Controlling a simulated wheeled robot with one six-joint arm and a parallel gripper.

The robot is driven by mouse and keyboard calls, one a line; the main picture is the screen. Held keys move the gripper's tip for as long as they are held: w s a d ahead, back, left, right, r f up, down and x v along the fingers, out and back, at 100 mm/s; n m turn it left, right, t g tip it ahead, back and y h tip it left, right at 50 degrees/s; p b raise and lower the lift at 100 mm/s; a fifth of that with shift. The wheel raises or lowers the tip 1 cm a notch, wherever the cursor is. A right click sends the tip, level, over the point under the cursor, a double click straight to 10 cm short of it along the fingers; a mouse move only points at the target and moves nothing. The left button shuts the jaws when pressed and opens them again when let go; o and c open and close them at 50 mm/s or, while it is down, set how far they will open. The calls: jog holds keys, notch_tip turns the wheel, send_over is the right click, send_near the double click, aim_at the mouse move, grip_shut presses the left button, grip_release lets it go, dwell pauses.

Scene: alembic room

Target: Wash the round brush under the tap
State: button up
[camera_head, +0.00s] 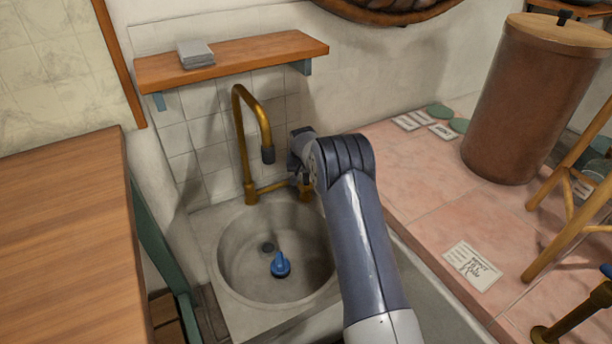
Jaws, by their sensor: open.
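A small blue object with a round body and a short stem, apparently the round brush (280,266), sits in the round stone sink (232,262), near the drain. The brass tap (240,135) arches above the back of the sink, and its dark spout end points down. No water stream shows. My gripper (299,172) is open at the tap's right side, close to the brass fitting at the sink's back right rim. My wrist partly hides it, and I cannot tell whether it touches the fitting. It is above and behind the brush, apart from it.
A wooden shelf (240,58) with a grey block (195,53) hangs above the tap. A wooden table (65,225) stands at the left. On the right, a pink tiled counter (425,190) carries a brown barrel (530,100), a paper note (472,267) and a wooden stool (570,215).

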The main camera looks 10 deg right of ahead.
grip_shut()
dwell(0.4)
